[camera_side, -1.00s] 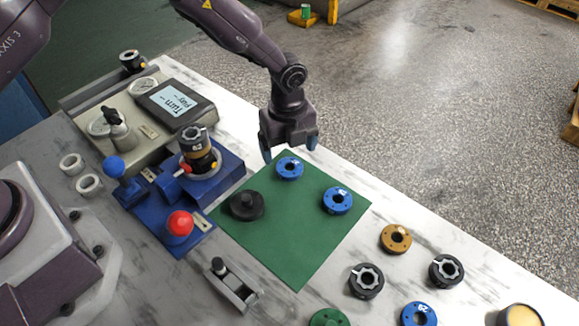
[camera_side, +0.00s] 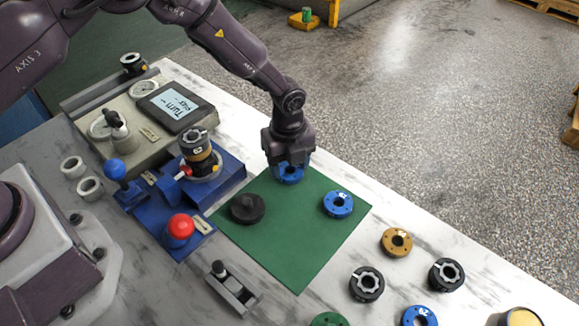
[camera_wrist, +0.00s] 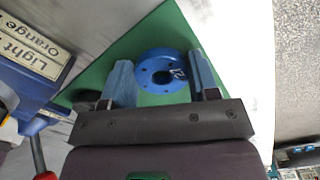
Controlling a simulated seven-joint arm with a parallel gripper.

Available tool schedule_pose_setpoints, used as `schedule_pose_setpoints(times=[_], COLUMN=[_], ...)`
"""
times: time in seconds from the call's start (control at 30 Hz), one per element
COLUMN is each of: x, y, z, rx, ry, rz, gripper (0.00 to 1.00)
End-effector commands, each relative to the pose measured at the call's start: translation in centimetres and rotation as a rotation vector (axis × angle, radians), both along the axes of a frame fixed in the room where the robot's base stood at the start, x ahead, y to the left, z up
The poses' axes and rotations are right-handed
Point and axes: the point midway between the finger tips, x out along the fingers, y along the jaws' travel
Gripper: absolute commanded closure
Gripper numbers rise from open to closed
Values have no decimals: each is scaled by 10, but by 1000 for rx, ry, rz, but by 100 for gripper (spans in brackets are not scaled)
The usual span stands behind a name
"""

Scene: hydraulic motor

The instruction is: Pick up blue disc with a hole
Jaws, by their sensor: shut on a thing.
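A blue disc with a hole (camera_side: 290,175) lies at the far corner of the green mat (camera_side: 300,245). My gripper (camera_side: 289,166) is down over it, with its fingers on either side of the disc. In the wrist view the disc (camera_wrist: 163,71) sits between the two blue fingertips of my gripper (camera_wrist: 163,80), its hole and white marking in sight. The jaws are shut on its sides. In the side view my gripper hides the far part of this disc. A second blue disc with a hole (camera_side: 338,204) lies on the mat's right part.
The blue fixture (camera_side: 215,175) with a stacked motor and red and blue knobs stands left. A brown ring (camera_side: 397,242) and black rings (camera_side: 367,283) lie to the right.

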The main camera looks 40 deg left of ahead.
Motion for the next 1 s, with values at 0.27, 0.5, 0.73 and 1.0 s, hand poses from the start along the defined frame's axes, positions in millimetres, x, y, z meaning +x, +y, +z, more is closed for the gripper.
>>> schedule_pose_setpoints(times=[0.27, 0.5, 0.73, 1.0], x=[1, -22, -69, -116], y=[0, 8, 23, 38], z=[16, 62, 102, 123], rx=[-1, -2, 0, 0], ry=[-3, -4, -2, -2], rz=[1, 0, 1, 0], gripper=[76, 76, 76, 76])
